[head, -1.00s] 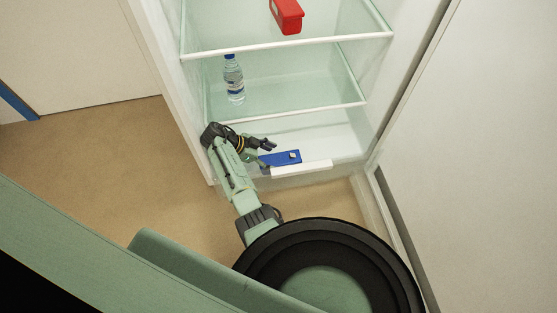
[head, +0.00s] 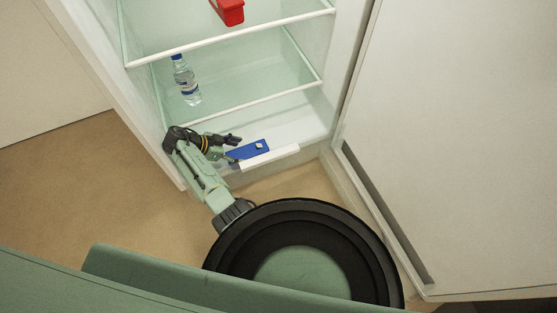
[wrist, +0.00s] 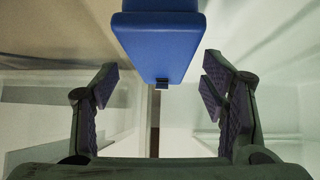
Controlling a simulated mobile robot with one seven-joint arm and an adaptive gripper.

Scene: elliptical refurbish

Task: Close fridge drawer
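The open fridge (head: 230,70) stands ahead with glass shelves. At its bottom is a drawer with a white front edge (head: 269,158); how far out it sits is hard to tell. A blue box-like object (head: 248,150) lies just behind that edge, and it also shows at the top centre of the wrist view (wrist: 160,45). My gripper (head: 236,148) is at the bottom left of the fridge, beside the blue object. In the wrist view my gripper (wrist: 158,90) has its two fingers wide apart with nothing between them.
A water bottle (head: 186,80) stands on the shelf above the drawer. A red container (head: 228,12) sits on a higher shelf. The open fridge door (head: 440,150) stands at the right. Brown floor (head: 90,190) is clear at the left.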

